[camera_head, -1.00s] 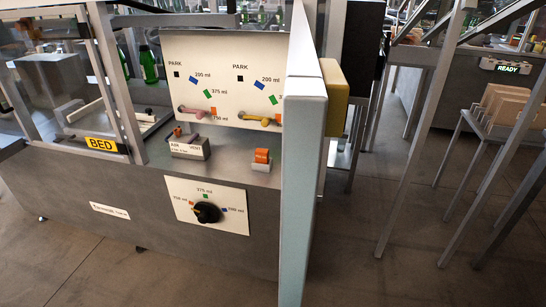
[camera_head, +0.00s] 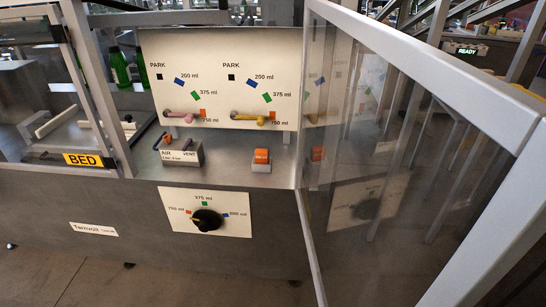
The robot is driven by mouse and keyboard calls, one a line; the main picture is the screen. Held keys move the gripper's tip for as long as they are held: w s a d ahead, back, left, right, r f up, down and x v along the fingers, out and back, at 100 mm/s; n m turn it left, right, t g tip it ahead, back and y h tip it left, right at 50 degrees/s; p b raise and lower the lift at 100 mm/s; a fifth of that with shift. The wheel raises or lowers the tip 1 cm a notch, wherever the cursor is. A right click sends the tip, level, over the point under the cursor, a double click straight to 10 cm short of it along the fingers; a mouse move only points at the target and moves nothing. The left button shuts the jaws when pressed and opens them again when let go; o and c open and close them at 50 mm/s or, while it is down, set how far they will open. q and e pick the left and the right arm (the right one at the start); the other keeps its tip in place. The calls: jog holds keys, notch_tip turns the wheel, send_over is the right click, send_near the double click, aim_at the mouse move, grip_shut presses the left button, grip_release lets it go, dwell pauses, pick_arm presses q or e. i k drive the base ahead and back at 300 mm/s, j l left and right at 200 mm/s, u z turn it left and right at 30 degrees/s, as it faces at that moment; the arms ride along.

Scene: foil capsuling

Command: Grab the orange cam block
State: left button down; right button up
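A small orange block (camera_head: 261,156) sits on a light grey base on the metal shelf, below the right part of the white dial panel. I take it for the orange cam block. Similar orange shows in the clear door to its right and looks like a reflection. Neither of my grippers is in view, and nothing is touching the block.
The framed clear door (camera_head: 400,130) stands open to the right of the shelf, its frame reaching toward me. A grey AIR/VENT valve block (camera_head: 182,154) is left of the orange block. A black knob (camera_head: 207,220) is on the front. Bottles (camera_head: 120,68) stand at left.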

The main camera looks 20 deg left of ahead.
aim_at(262, 156)
jog(key=j+z, duration=0.2)
jog(key=j, duration=0.25)
jog(key=k+j+z, duration=0.25)
jog(key=j, duration=0.15)
jog(key=j+u, duration=0.1)
jog(key=j, duration=0.35)
jog(key=i+j+u, duration=0.1)
jog(key=j, duration=0.35)
